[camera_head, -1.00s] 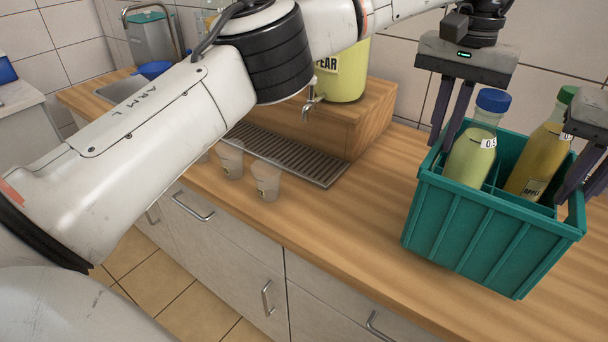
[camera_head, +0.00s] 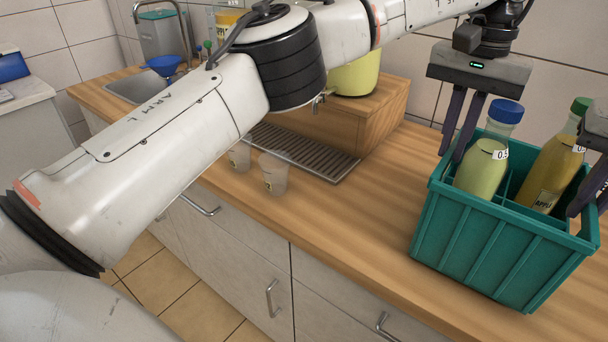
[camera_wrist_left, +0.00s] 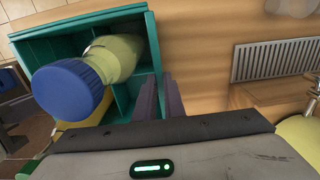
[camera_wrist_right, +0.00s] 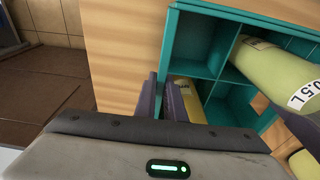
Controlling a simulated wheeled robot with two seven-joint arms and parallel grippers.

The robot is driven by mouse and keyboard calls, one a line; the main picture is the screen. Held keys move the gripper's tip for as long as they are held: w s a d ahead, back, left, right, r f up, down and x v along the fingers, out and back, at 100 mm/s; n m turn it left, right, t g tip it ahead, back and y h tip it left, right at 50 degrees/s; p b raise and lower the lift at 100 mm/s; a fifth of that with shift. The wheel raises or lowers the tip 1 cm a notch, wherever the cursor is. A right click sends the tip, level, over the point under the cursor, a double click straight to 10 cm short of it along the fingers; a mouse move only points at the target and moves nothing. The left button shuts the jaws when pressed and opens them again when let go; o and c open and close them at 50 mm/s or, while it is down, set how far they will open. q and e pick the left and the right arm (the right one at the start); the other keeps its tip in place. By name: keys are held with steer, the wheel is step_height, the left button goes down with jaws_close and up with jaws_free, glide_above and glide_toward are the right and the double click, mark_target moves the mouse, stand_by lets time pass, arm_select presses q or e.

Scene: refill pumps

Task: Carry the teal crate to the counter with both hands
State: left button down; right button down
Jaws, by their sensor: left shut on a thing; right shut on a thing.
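The teal crate (camera_head: 490,249) is at the right of the head view, over the wooden counter (camera_head: 340,232); I cannot tell whether its base touches the top. It holds a pale green bottle (camera_head: 482,170) with a blue cap and an amber bottle (camera_head: 552,172) with a green cap. My left gripper (camera_head: 453,155) is shut on the crate's left wall, which also shows in the left wrist view (camera_wrist_left: 154,50). My right gripper (camera_head: 587,205), partly cut off by the frame, is shut on the opposite wall, seen in the right wrist view (camera_wrist_right: 167,45).
Two clear cups (camera_head: 273,174) stand near the counter's front edge, beside a drip grate (camera_head: 305,152). A wooden stand (camera_head: 375,120) with a yellow-green dispenser (camera_head: 355,78) is behind. A sink (camera_head: 130,88) is at the far left. Bare counter lies between grate and crate.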

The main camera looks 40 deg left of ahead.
arm_select(q)
steer(key=shift+f+b, duration=0.45)
arm_select(e)
steer(key=shift+f, duration=0.45)
arm_select(q)
steer(key=c, duration=1.8)
jaws_free()
steer(key=shift+s, duration=0.1)
steer(key=shift+c, duration=0.2)
arm_select(e)
steer(key=c, duration=1.8)
jaws_free()
steer(key=shift+s, duration=0.1)
steer(key=shift+c, duration=0.2)
step_height(320, 180, up, 12)
steer(key=s, duration=0.1)
steer(key=shift+s, duration=0.4)
arm_select(q)
steer(key=shift+r, duration=0.1)
